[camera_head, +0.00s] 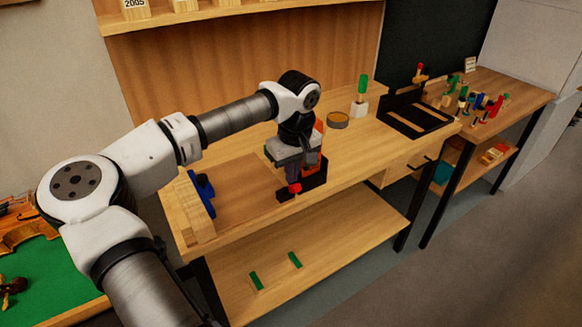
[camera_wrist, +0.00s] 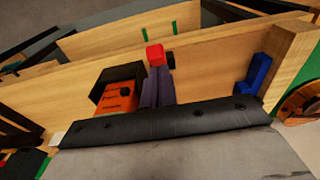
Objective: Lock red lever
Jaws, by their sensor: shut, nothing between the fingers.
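The red lever end (camera_head: 295,188) shows at the front edge of the bench, directly below my gripper in the head view. In the wrist view the red end (camera_wrist: 155,54) is a small block just beyond the fingertips. My gripper (camera_head: 293,175) points down and is shut and empty. Its dark fingers (camera_wrist: 156,82) lie side by side in the wrist view. Whether they touch the red end, I cannot tell. A black holder (camera_head: 315,182) stands beside it, with an orange block (camera_wrist: 117,101) bearing print. The lever's base is mostly hidden.
A blue clamp part (camera_head: 203,193) sits at the bench's left end. A green-and-white upright tool (camera_head: 361,95) and a round tin (camera_head: 338,120) stand behind. A black tray (camera_head: 415,117) lies at right. The bench top (camera_head: 240,180) left of my gripper is clear.

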